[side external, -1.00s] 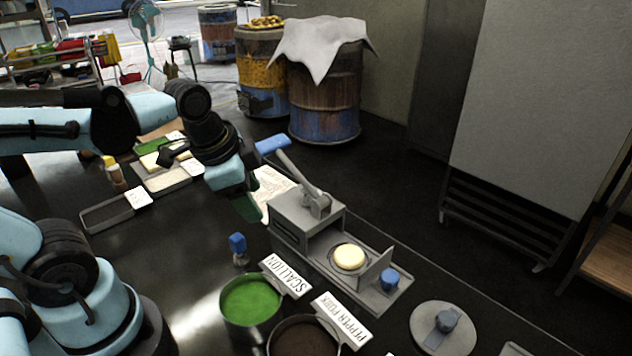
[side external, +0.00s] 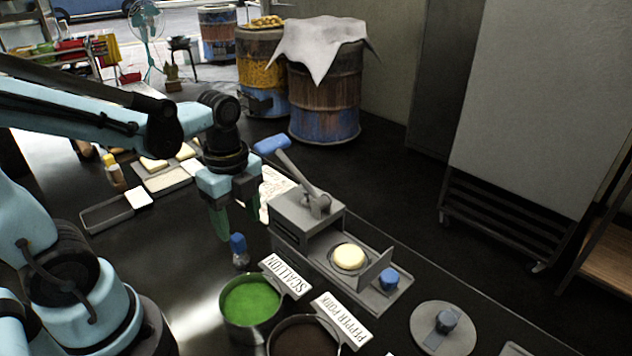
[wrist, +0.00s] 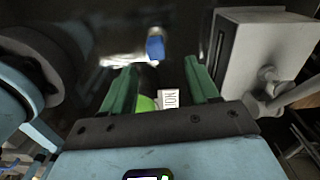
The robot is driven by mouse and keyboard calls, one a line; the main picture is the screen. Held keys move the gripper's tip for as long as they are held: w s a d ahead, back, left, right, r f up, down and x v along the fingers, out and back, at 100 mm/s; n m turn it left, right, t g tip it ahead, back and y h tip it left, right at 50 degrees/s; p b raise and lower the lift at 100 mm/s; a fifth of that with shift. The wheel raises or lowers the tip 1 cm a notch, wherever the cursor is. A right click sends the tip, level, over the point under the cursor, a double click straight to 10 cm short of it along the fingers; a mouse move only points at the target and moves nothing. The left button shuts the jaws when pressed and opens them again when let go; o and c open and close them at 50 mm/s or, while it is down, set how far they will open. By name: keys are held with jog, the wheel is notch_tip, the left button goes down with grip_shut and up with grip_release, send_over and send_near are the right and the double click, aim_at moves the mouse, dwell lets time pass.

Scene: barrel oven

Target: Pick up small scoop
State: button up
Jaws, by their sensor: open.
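The small scoop (side external: 239,250) has a blue handle and a grey metal lower part. It stands on the dark table behind the scallion pot. In the wrist view its blue handle (wrist: 155,47) shows just beyond the fingertips, a little left of the middle. My gripper (side external: 237,226) points down with its two green fingers spread, just above the scoop and apart from it as far as I can tell. In the wrist view my gripper (wrist: 160,72) is open with nothing held between the fingers.
A grey press (side external: 292,214) with a raised blue-ended lever stands close to the right of my gripper. The green scallion pot (side external: 250,303) and pepper pork pot (side external: 303,339) are in front, with white label cards. Trays (side external: 108,214) lie left. A lid (side external: 425,325) lies right.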

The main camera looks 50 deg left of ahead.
aim_at(238, 237)
jog(key=shift+f, duration=1.25)
jog(key=shift+s+a+f, duration=0.1)
jog(key=shift+a+f, duration=0.05)
jog(key=shift+f, duration=0.55)
jog(key=shift+s+a+f, duration=0.1)
jog(key=shift+a+f, duration=0.05)
jog(key=shift+f, duration=1.8)
jog(key=c, duration=1)
jog(key=shift+c, duration=0.2)
